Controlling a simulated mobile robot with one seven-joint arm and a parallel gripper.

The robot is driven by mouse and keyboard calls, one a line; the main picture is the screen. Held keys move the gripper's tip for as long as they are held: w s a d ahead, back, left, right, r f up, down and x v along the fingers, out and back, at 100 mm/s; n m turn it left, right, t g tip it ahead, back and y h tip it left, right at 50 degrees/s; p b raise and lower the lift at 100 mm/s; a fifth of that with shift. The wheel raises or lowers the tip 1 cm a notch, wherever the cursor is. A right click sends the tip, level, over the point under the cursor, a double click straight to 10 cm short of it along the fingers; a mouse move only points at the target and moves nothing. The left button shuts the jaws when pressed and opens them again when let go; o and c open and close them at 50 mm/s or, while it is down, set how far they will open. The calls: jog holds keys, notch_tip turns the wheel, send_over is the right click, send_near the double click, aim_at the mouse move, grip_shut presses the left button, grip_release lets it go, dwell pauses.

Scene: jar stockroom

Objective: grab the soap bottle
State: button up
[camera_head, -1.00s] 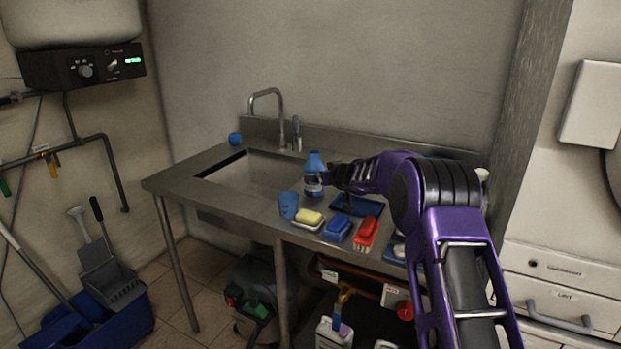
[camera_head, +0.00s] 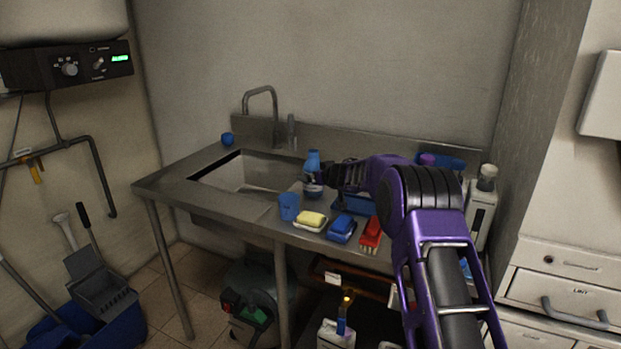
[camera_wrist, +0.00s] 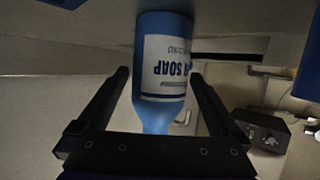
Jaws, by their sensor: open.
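The blue soap bottle (camera_head: 313,160) stands on the steel counter (camera_head: 262,214), just right of the sink. My gripper (camera_head: 312,179) is at the bottle and covers its middle in the head view. In the wrist view the bottle (camera_wrist: 163,75) appears upside down with a white label reading "SOAP". The two dark fingers of my gripper (camera_wrist: 158,88) are open, one on each side of the bottle. Gaps show between the fingers and the bottle.
A blue cup (camera_head: 289,206), a yellow sponge (camera_head: 311,218) on a dish, a blue brush (camera_head: 342,227) and a red brush (camera_head: 370,236) line the front edge. The sink (camera_head: 240,172) lies left, with a faucet (camera_head: 272,110) behind. A white bottle (camera_head: 483,212) stands at right.

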jog(key=c, duration=1.4)
jog(key=shift+r, duration=0.15)
